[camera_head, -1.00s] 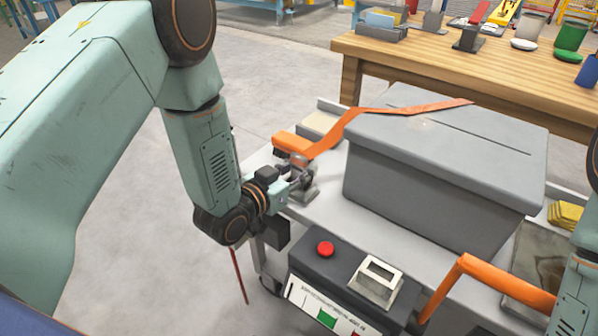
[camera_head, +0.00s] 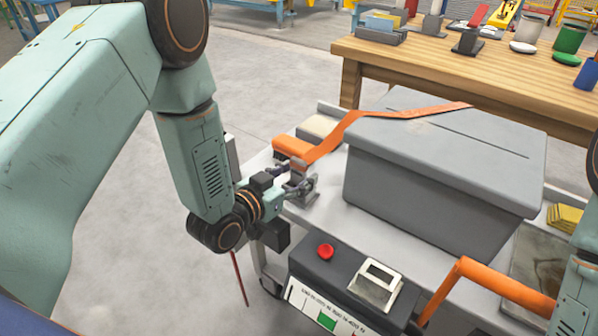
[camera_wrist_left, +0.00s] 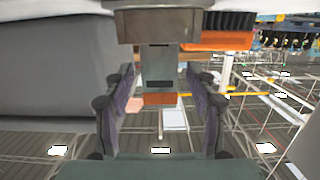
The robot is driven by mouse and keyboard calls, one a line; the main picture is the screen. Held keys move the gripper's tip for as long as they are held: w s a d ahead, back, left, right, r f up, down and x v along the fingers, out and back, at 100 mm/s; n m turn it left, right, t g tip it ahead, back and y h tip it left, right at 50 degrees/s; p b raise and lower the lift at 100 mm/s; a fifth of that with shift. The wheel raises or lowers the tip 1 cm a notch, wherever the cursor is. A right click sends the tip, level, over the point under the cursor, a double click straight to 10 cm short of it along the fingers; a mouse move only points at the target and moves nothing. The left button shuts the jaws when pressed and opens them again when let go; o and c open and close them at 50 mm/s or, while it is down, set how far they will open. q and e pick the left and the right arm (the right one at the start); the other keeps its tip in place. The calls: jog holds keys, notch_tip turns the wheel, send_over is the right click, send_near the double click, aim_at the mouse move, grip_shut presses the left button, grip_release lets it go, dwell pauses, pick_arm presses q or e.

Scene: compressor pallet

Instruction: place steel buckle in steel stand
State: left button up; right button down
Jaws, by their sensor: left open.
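My left gripper (camera_head: 301,181) is open at the near left corner of the cart, its fingers spread around the steel buckle (camera_head: 298,170). In the left wrist view, the buckle (camera_wrist_left: 161,66) is a grey slotted piece between the two pads, with a gap on each side. Its upper end meets a wider steel block, seemingly the steel stand (camera_wrist_left: 165,24). In the head view, the stand (camera_head: 300,198) is a small grey block on the cart, partly hidden by the fingers. The buckle seems to be upright in it; exact seating is unclear. My right gripper is outside both views.
An orange strap (camera_head: 345,126) runs from beside the stand over a large grey lidded box (camera_head: 440,180). A control box with a red button (camera_head: 325,251) and a light metal frame (camera_head: 376,286) is at the front. A wooden bench (camera_head: 420,65) stands behind.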

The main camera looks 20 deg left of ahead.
pick_arm(q)
jog(key=p+v, duration=0.3)
jog(key=v, duration=0.7)
jog(key=shift+s, duration=0.3)
jog(key=shift+a, duration=0.1)
jog(key=s+f+n+g+y, duration=0.1)
jog(key=s+f+g+y, duration=0.1)
jog(key=s+f+g, duration=0.55)
jog(key=s+a+f+n+g+y, duration=0.1)
jog(key=s+f+g, duration=0.2)
jog(key=s, duration=0.7)
jog(key=s+a+f+n+g+y, duration=0.1)
jog(key=s+f+n+g+y, duration=0.1)
jog(key=s+f+g, duration=0.2)
jog(key=s+f, duration=0.3)
jog(key=s, duration=0.2)
jog(key=shift+s+a+f, duration=0.15)
jog(key=shift+s+a, duration=0.1)
jog(key=shift+s, duration=0.1)
jog(key=shift+w+d, duration=0.1)
jog(key=shift+w, duration=0.05)
